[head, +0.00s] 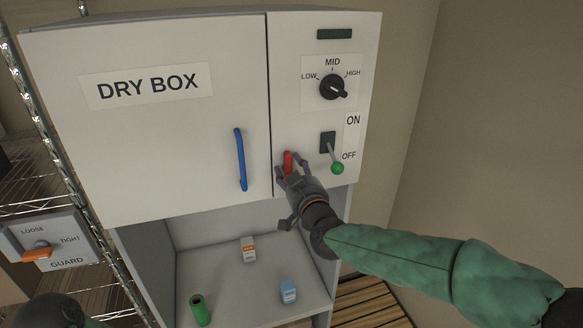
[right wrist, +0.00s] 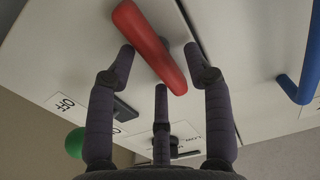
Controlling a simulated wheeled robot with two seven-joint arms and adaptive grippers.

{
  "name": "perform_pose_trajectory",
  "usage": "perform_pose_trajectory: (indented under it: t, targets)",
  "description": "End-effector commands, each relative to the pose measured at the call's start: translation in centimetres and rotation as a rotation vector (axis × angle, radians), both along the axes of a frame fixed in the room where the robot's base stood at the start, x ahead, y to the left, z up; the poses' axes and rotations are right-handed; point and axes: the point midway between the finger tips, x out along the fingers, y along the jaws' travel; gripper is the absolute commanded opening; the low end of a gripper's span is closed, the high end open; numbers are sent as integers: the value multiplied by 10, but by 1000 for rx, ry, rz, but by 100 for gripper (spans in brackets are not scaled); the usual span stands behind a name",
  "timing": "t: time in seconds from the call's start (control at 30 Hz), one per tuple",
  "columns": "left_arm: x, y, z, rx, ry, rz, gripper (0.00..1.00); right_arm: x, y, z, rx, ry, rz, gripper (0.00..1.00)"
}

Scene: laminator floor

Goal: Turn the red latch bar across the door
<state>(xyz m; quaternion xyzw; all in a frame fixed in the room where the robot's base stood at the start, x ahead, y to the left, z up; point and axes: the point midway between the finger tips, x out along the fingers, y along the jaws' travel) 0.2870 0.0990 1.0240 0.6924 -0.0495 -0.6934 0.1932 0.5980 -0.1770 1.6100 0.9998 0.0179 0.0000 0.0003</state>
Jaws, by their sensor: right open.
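The red latch bar (head: 288,160) sits low on the right-hand panel of the dry box, just right of the door seam. It stands nearly upright, roughly along the seam and not across it. The white door (head: 170,140) looks shut. My right gripper (head: 284,172) is at the bar, its fingers partly hiding the lower end. In the right wrist view the open fingers (right wrist: 159,55) stand on either side of the red bar (right wrist: 152,45), which slants between them; contact is not clear. My left gripper's fingers do not show.
A blue handle (head: 241,160) is on the door. A green-tipped switch lever (head: 334,153) and a black dial (head: 332,87) are on the panel. Below, the open shelf (head: 215,270) holds a white-orange box (head: 248,249), a blue bottle (head: 288,291) and a green cylinder (head: 199,309).

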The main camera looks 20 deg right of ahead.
Motion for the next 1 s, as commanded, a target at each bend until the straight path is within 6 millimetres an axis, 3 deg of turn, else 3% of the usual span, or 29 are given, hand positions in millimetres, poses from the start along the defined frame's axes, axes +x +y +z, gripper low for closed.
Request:
perform_pose_trajectory:
  t: [0.4, 0.47, 0.6, 1.0]
  targets:
    - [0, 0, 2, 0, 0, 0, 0, 8, 0, 0, 1, 0, -1, 52]
    - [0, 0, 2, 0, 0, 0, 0, 8, 0, 0, 1, 0, 0, 40]
    - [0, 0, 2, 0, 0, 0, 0, 8, 0, 0, 1, 0, 0, 1]
    - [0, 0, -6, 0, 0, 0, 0, 8, 0, -2, 39, 0, 0, 0]
